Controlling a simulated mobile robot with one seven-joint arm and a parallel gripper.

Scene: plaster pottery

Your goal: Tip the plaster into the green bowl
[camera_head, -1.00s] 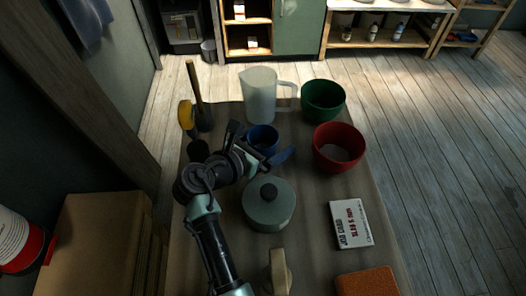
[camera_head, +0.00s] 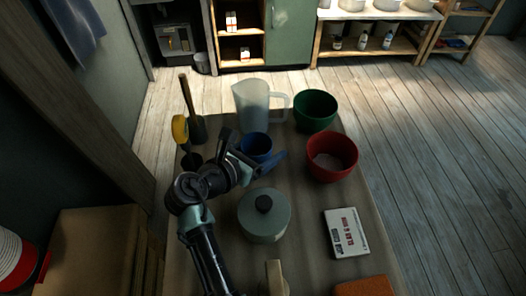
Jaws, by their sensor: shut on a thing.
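A green bowl (camera_head: 316,111) stands at the back right of the table, and its inside looks dark and empty. A red bowl (camera_head: 331,158) stands in front of it with a pale grey substance (camera_head: 328,161) at its bottom, perhaps plaster. A blue cup (camera_head: 256,145) stands upright left of the red bowl. My gripper (camera_head: 257,162) is at the near side of the blue cup and looks shut on it. The fingertips are partly hidden, so the exact grip is unclear. I cannot see what the cup holds.
A translucent jug (camera_head: 252,105) stands behind the cup, left of the green bowl. A lidded grey-green pot (camera_head: 264,216) is in front of my gripper. A white box (camera_head: 345,233) and an orange block (camera_head: 365,287) lie at the front right. Tools in a holder (camera_head: 196,127) stand at the left.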

